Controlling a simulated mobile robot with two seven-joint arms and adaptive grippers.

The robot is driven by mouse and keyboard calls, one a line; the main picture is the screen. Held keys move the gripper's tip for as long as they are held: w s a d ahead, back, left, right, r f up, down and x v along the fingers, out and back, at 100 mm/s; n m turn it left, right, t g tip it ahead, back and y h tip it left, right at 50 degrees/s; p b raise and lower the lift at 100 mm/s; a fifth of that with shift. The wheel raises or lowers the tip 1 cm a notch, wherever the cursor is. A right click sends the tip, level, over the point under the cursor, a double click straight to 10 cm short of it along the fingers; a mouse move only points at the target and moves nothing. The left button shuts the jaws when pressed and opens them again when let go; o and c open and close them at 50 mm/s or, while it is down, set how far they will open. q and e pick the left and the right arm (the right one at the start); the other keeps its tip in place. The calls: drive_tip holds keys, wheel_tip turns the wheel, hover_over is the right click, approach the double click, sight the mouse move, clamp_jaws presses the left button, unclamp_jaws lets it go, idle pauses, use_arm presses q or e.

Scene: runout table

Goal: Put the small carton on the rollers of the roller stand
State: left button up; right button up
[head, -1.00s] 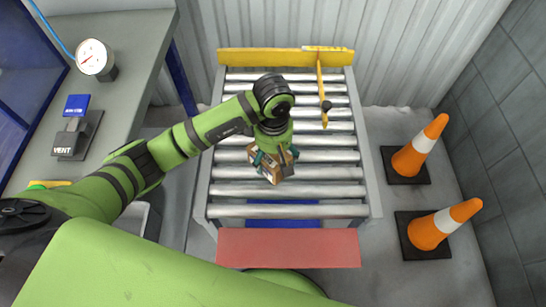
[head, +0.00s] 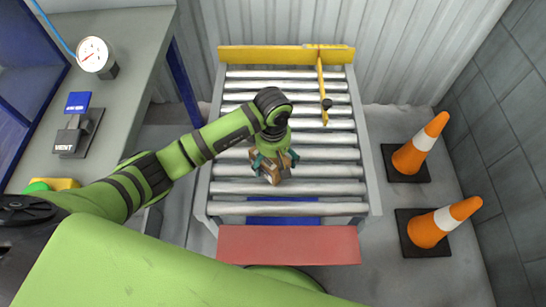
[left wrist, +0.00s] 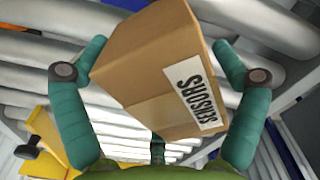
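The small carton (left wrist: 155,65) is a brown box with a white SENSORS label; in the head view (head: 268,170) it is over the near-middle rollers. My left gripper (left wrist: 160,43) has its teal fingers against two opposite sides of the carton and sits above it in the head view (head: 274,162). The carton looks turned and tilted between the fingers. I cannot tell whether its underside touches the rollers. The roller stand (head: 330,172) has silver rollers between grey side rails. My right gripper is not in view.
A yellow stop bar (head: 235,56) crosses the stand's far end, with a yellow arm (head: 321,85) reaching over the rollers. A red panel (head: 290,245) is at the near end. Two cones (head: 412,158) (head: 430,230) stand at right. A grey bench (head: 135,50) is at left. Rollers right of the carton are clear.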

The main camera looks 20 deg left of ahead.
use_arm(q)
drive_tip(key=shift+r, duration=0.1)
wheel_tip(320, 180, up, 12)
drive_tip(key=shift+r+b, duration=0.1)
drive_tip(key=shift+b, duration=0.3)
idle(0.3)
